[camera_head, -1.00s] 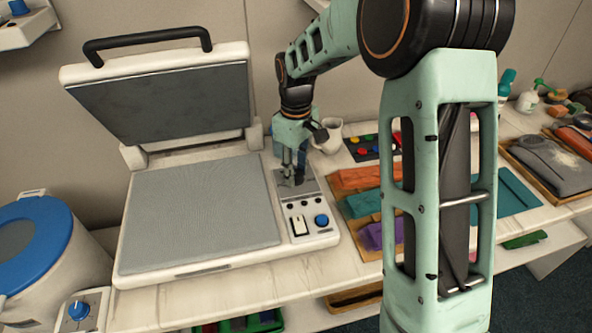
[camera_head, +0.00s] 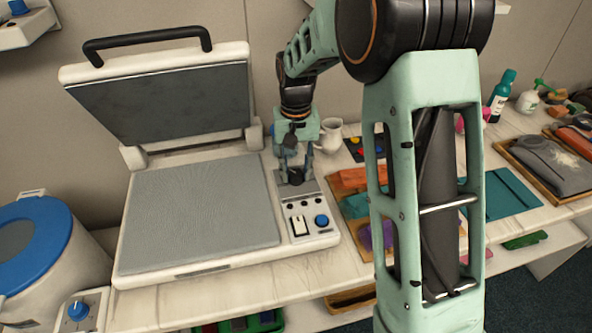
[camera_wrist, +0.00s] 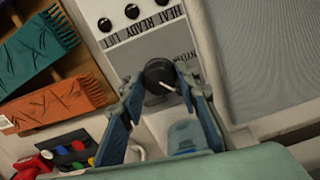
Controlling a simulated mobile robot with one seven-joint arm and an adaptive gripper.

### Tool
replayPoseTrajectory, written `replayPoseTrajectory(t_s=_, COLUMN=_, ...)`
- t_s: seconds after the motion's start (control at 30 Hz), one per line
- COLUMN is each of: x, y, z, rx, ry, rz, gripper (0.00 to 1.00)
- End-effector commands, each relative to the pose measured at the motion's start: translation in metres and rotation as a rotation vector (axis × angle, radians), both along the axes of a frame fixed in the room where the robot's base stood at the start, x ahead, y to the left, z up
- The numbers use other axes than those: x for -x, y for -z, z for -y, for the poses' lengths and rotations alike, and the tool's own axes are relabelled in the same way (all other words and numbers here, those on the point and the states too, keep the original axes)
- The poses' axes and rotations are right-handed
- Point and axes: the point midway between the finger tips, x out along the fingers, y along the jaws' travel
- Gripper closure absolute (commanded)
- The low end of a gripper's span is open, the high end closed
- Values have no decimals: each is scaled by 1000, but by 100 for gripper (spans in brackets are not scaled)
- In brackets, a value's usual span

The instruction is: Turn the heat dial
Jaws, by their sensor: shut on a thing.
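A black dial (camera_wrist: 157,72) with a white pointer mark sits on the press's control panel (camera_wrist: 150,45). The pointer slants to the lower right in the wrist view. My gripper (camera_wrist: 162,82) has one blue-grey finger on each side of the dial and is shut on it. In the head view the dial (camera_head: 296,179) is partly hidden by my gripper (camera_head: 296,176), which points down at the panel's far part. A blue knob (camera_head: 321,220) and a white switch (camera_head: 299,226) are on the near part of the panel.
The press's lid (camera_head: 165,100) stands open, left of my arm. A white jug (camera_head: 329,136) stands close behind my gripper. Trays of coloured cloth (camera_head: 355,205) lie to the right. A round blue-topped container (camera_head: 30,245) is at the far left.

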Motion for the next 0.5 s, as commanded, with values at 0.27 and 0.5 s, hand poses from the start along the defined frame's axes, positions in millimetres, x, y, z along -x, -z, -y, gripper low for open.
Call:
replayPoseTrajectory(t_s=0.27, x=-1, y=-1, z=-1, rx=-1, ry=107, rz=3, gripper=94)
replayPoseTrajectory(t_s=0.5, x=-1, y=-1, z=0, rx=-1, ry=136, rz=4, gripper=94)
